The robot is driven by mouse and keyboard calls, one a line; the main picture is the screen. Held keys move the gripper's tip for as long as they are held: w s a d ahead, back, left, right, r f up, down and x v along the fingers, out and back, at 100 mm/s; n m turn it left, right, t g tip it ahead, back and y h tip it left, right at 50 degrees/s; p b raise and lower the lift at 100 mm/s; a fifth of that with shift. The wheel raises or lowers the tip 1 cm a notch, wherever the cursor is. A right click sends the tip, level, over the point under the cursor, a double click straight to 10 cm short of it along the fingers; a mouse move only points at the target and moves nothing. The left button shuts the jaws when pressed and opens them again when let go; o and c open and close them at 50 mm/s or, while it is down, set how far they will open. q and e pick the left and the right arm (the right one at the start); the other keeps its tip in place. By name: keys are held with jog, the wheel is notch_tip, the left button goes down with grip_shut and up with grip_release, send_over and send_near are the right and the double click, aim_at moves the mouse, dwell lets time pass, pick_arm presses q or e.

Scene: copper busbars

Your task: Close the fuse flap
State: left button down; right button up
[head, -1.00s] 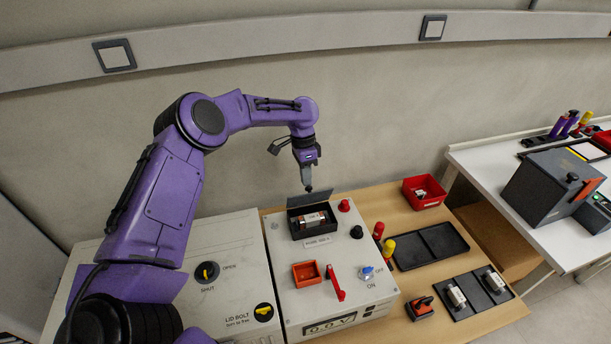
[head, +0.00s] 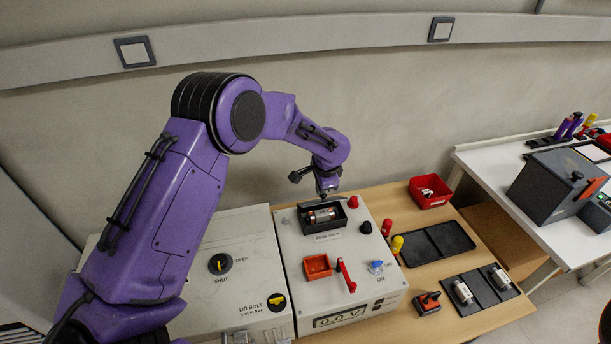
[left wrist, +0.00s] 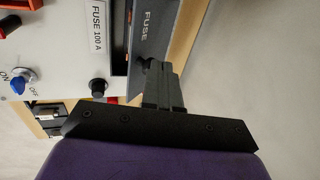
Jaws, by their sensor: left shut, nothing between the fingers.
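The black fuse box (head: 304,226) sits open at the back of the white panel, with a silvery fuse (head: 320,215) inside. In the left wrist view a dark grey flap (left wrist: 148,28) marked FUSE lies along the far side of the box opening (left wrist: 118,45). The flap is not closed over the fuse. It is hard to make out in the head view. My left gripper (head: 325,196) is shut and empty at the back edge of the box. Its fingers (left wrist: 148,64) are at the flap's end in the left wrist view; contact is unclear. My right gripper is not in view.
Near the box are red (head: 353,202) and black (head: 365,228) knobs, an orange tray (head: 318,266), a red lever (head: 346,276) and a blue switch (head: 376,267). A red bin (head: 430,192) and an empty black tray (head: 437,243) stand to the right.

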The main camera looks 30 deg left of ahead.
aim_at(323, 201)
pick_arm(q)
jog(key=shift+s+d+f, duration=0.75)
jog(key=shift+s+d, duration=0.1)
jog(key=shift+d, duration=0.2)
jog(key=shift+s+d+f, duration=0.35)
jog(key=shift+f, duration=0.35)
jog(key=shift+s+d+f, duration=0.35)
jog(key=shift+s+f, duration=0.05)
jog(key=shift+f, duration=0.3)
jog(key=shift+s+d+f, duration=0.35)
jog(key=shift+f, duration=0.35)
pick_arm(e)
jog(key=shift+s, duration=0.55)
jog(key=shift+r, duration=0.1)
pick_arm(q)
jog(key=s+d+r+p, duration=0.1)
jog(key=s+d+r, duration=0.4)
jog(key=r, duration=0.4)
jog(key=shift+s+d+r+p, duration=0.3)
jog(key=shift+s+p, duration=0.05)
jog(key=shift+s, duration=0.35)
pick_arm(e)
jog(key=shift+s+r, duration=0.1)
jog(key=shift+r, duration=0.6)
